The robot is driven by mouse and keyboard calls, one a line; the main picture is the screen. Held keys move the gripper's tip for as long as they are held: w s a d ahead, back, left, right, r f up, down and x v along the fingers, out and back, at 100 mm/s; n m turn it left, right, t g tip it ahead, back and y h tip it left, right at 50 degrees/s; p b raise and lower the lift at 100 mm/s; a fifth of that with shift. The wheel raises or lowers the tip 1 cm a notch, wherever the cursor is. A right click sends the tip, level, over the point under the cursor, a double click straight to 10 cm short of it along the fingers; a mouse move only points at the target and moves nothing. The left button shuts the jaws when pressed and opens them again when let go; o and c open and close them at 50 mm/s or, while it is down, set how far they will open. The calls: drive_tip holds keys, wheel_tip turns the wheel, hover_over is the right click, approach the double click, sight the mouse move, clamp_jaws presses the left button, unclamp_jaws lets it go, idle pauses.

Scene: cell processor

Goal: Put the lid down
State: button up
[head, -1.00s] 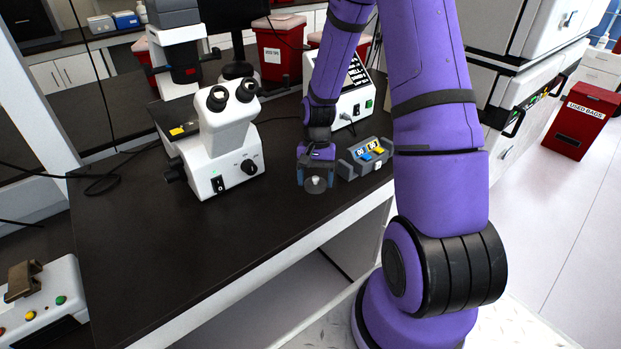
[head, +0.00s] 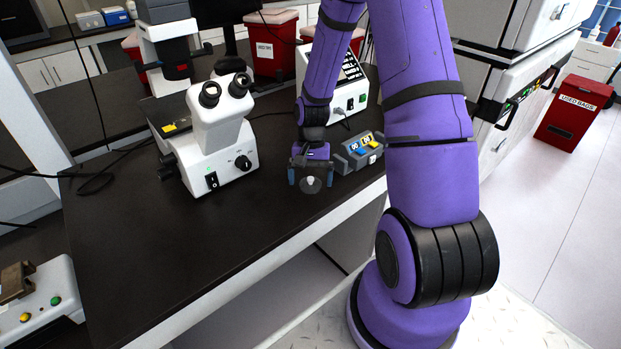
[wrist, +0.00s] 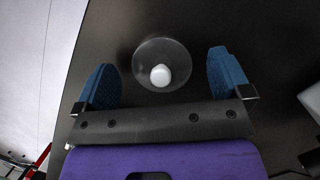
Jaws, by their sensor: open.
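The lid is a small round, clear disc with a white knob. In the head view the lid (head: 311,185) is on the dark bench top near its front edge. In the wrist view the lid (wrist: 162,52) lies flat, knob up, between and slightly beyond the blue fingertips. My gripper (head: 304,178) points down over the bench at the lid. In the wrist view my gripper (wrist: 168,75) is open, with a clear gap between each finger and the lid.
A small grey block with blue and yellow parts (head: 358,153) stands just right of my gripper. A white microscope (head: 219,140) stands to the left, and a white instrument (head: 349,97) behind. The dark bench (head: 200,235) is clear in front and to the left.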

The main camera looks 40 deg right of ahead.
drive_tip(key=v, duration=1.1)
wheel_tip(320, 180, up, 10)
drive_tip(key=n+t+h, duration=0.1)
drive_tip(key=n+t, duration=0.1)
hover_over(306, 185)
drive_tip(key=s+a+r+n+t, duration=0.3)
drive_tip(key=s+a+r, duration=0.1)
drive_tip(key=s+r, duration=0.4)
drive_tip(key=s+a+r+n+t+h, duration=0.1)
drive_tip(key=s+a+r+n+t, duration=0.2)
drive_tip(key=s, duration=0.8)
drive_tip(key=shift+a+r+n, duration=0.3)
drive_tip(key=shift+a+r, duration=0.95)
drive_tip(key=shift+r, duration=1.15)
drive_tip(key=shift+s+d, duration=0.1)
